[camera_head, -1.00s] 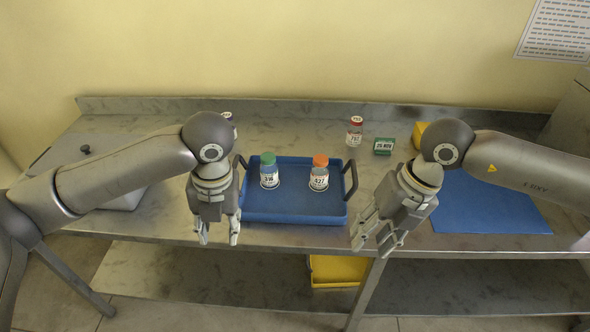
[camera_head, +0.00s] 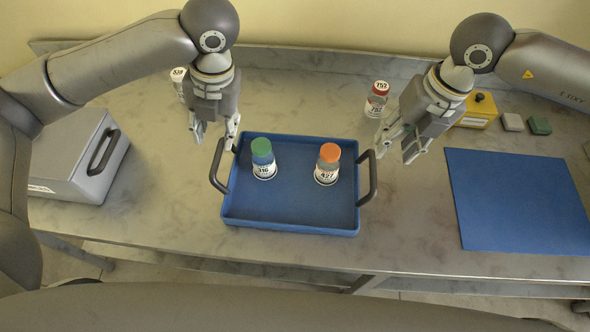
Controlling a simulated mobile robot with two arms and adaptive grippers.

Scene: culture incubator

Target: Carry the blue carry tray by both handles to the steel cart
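The blue carry tray (camera_head: 292,212) rests on the steel bench, with a dark handle at each end. A green-capped bottle (camera_head: 263,160) and an orange-capped bottle (camera_head: 327,165) stand upright in it. My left gripper (camera_head: 213,138) is open and empty, above and behind the left handle (camera_head: 217,168). My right gripper (camera_head: 396,152) is open and empty, above and to the right of the right handle (camera_head: 370,178). Neither gripper appears to touch a handle. I see no separate steel cart.
A grey lidded box (camera_head: 85,165) stands at the left of the steel bench (camera_head: 165,225). A blue mat (camera_head: 515,200) lies at the right. Bare bench lies in front of the tray.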

